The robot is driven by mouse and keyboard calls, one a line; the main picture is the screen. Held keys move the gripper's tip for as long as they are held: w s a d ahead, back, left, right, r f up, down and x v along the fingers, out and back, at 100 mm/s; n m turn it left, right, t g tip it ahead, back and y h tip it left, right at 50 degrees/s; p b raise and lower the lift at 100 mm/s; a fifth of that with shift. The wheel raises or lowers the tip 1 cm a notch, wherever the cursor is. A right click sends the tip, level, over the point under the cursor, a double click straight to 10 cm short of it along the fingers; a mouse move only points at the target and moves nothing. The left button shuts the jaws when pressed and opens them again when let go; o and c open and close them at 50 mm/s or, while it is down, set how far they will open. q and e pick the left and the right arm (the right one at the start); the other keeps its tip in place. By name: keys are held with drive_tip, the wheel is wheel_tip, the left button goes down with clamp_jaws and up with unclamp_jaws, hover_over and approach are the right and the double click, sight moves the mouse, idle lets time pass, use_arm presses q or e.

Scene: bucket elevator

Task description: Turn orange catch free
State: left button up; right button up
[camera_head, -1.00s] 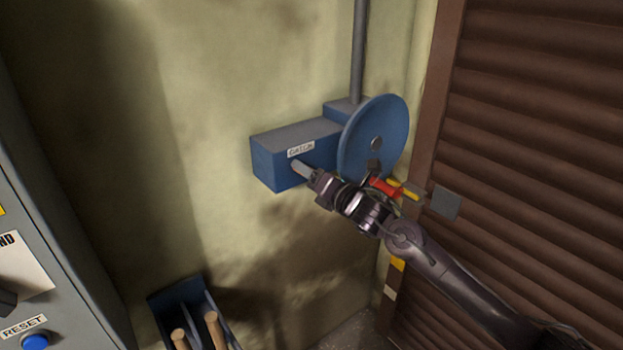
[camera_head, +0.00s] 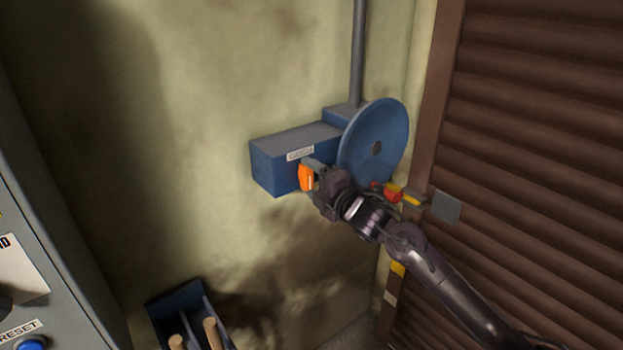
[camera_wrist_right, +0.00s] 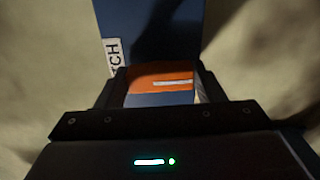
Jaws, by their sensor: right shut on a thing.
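The orange catch (camera_head: 306,177) sits on the front of the blue box (camera_head: 268,167), just under a white label that reads CATCH. My right gripper (camera_head: 314,174) is at the catch and shut on it. In the right wrist view the orange catch (camera_wrist_right: 160,78) lies between the two fingers, with a pale line across it. Part of the catch is hidden by the gripper. My left gripper is not in view.
A blue disc (camera_head: 372,140) stands right of the box, with a grey pole (camera_head: 358,50) above. A red and yellow part (camera_head: 396,194) sits close to my right wrist. A brown slatted shutter (camera_head: 530,150) is at right. A blue bin (camera_head: 180,305) with wooden handles is below.

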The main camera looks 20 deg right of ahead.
drive_tip(key=shift+f+m, duration=0.1)
drive_tip(key=shift+m, duration=0.2)
idle(0.4)
drive_tip(key=o, duration=1)
drive_tip(key=shift+s, duration=0.1)
drive_tip(key=b+v, duration=0.2)
drive_tip(key=v, duration=0.5)
drive_tip(key=shift+s+d+b, duration=0.15)
drive_tip(key=shift+s+b, duration=0.15)
